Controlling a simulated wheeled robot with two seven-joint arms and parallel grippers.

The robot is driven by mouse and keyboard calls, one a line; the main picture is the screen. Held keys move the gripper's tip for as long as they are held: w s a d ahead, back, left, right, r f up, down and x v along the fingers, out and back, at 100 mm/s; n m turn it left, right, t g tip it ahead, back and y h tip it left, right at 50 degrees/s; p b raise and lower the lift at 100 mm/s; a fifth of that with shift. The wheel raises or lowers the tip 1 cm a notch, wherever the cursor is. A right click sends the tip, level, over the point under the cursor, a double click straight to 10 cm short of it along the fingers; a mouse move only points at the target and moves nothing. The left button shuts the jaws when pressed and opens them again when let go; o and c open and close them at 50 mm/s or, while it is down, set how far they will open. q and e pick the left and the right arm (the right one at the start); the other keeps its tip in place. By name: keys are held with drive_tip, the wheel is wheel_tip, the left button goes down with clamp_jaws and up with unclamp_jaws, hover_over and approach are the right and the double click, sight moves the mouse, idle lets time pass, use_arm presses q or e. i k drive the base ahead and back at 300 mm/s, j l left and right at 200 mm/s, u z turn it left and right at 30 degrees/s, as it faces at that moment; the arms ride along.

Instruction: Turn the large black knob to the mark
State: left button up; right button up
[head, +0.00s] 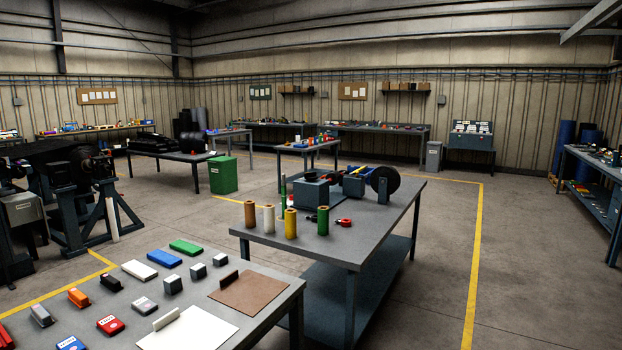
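I cannot pick out the large black knob or its mark for certain at this distance. A large black disc (385,181) stands upright at the right end of a small bench machine (311,193) on the middle table. On the left, a dark machine on splayed legs (75,200) carries a round black part (83,163) on its near side; no mark is readable on it. Neither of my grippers is in view.
The near table (262,266) holds blocks, small boxes and flat sheets. The middle table (390,222) holds several upright rolls. A green bin (223,175) stands behind. Yellow lines (476,265) cross the floor. Open floor lies right of the middle table.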

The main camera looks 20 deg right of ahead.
sight(311, 176)
drive_tip(key=i+l, duration=0.25)
drive_tip(key=l, duration=0.15)
drive_tip(key=i+l, duration=0.3)
drive_tip(key=l, duration=0.15)
drive_tip(key=i+l+z, duration=0.1)
drive_tip(key=i+l, duration=0.15)
drive_tip(key=l, duration=0.15)
